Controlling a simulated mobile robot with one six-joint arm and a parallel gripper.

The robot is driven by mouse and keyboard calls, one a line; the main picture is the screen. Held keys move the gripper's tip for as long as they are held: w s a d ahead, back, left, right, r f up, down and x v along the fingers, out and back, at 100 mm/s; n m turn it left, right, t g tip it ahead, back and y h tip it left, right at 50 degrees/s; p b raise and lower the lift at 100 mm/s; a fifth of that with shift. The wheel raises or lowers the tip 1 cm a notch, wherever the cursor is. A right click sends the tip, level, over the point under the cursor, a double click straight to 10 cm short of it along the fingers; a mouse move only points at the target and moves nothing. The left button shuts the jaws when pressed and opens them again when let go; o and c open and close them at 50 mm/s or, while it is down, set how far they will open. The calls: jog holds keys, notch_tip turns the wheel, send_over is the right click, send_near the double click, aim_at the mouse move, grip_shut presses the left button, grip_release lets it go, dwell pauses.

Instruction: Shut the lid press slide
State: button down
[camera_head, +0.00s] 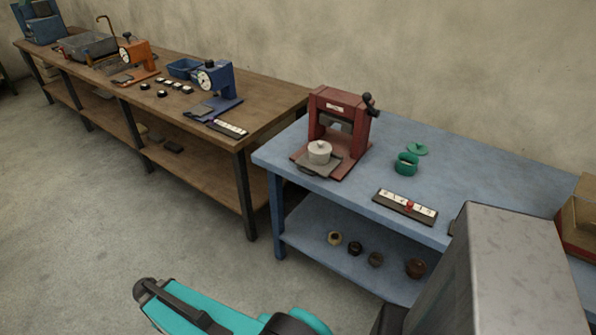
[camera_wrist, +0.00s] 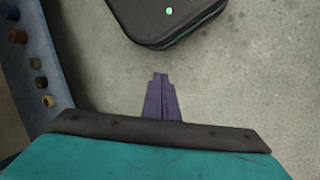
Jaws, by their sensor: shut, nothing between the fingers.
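The red lid press (camera_head: 337,122) stands on the blue table in the head view, with a dark lever knob at its upper right. Its slide (camera_head: 311,168), a dark grey plate, sticks out at the front of the frame. A pale lidded tin (camera_head: 319,153) sits on the slide, in front of the press opening. My gripper (camera_wrist: 160,78) shows in the wrist view as purple fingers closed together, with nothing between them. It is over the concrete floor, well away from the press. The fingers are not visible in the head view, where my teal arm is at the bottom.
The blue table (camera_head: 470,180) also holds a green tin (camera_head: 406,164), a green lid (camera_head: 417,149) and a numbered strip (camera_head: 404,205). Several small jars stand on its lower shelf. A brown workbench (camera_head: 265,97) with other devices stands left. Floor before the tables is clear.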

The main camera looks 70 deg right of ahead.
aim_at(298, 169)
jog(key=w+d+r+m+h, duration=0.1)
jog(key=w+d+r+m, duration=0.1)
jog(key=d+r+m, duration=0.55)
jog(key=w+d+r+m+b, duration=0.15)
jog(key=d+r, duration=0.25)
jog(key=d, duration=0.6)
jog(key=w+d+r+m+h, duration=0.1)
jog(key=d+r+m, duration=0.4)
jog(key=d, duration=0.4)
jog(key=s+d+r+m, duration=0.7)
jog(key=d+r, duration=0.3)
jog(key=r, duration=0.1)
jog(key=s+d+r+m+g+h, duration=0.1)
jog(key=s+d+r+m, duration=0.5)
jog(key=d+r, duration=0.5)
jog(key=shift+s+r+m+b, duration=0.25)
jog(key=shift+s+m+b, duration=0.15)
jog(key=shift+m, duration=0.6)
jog(key=shift+f, duration=0.1)
jog(key=shift+s+d+f+p, duration=0.7)
jog(key=shift+s+d+f, duration=0.2)
jog(key=shift+d+f, duration=0.45)
jog(key=shift+s+d+f+p, duration=0.75)
jog(key=shift+s+d+f, duration=0.25)
jog(key=shift+f, duration=0.65)
jog(key=shift+s+d+f+p, duration=0.75)
jog(key=shift+d+f, duration=0.5)
jog(key=shift+f, duration=0.25)
